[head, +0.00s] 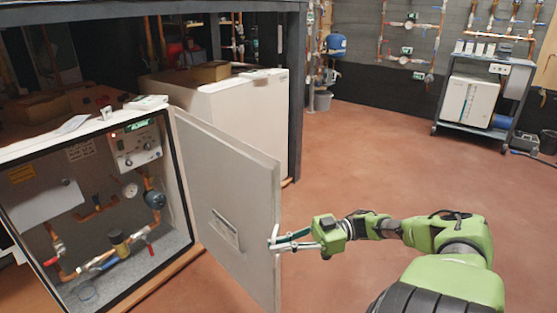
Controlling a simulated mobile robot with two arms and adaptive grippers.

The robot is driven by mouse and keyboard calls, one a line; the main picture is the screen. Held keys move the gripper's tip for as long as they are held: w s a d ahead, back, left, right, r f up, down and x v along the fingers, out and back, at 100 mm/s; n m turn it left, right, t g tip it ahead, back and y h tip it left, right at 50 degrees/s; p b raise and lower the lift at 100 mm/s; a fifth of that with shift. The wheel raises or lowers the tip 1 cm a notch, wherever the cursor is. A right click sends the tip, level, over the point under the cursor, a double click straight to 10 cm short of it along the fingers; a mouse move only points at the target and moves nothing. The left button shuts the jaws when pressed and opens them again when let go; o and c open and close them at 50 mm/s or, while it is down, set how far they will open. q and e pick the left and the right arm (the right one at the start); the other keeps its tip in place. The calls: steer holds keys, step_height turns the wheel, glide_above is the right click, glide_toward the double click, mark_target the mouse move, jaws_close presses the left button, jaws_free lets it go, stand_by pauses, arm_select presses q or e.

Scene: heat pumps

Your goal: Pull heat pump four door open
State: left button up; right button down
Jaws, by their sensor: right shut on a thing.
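The heat pump cabinet (105,205) stands at the left, with pipes, valves and a small control panel showing inside. Its grey door (230,185) is swung well open, hinged on the cabinet's right side, with its inner face and a label towards me. My right gripper (275,241) is at the door's free edge, coming in from the right. Its fingers are shut on the door's edge; the far finger is partly hidden behind the door. Whether a handle is in the grip is hidden. My left gripper is not in the view.
Another white unit (245,112) stands behind the door under a dark frame (297,90). A wheeled cart (475,95) with a white box is at the back right. A blue tank (336,44) hangs on the back wall. The reddish floor (370,150) between is clear.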

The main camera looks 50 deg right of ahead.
steer(key=shift+w+d+r, duration=0.1)
steer(key=shift+w+d, duration=0.05)
steer(key=shift+w, duration=0.1)
steer(key=c, duration=2.5)
jaws_free()
steer(key=shift+w, duration=0.1)
steer(key=shift+v, duration=5.95)
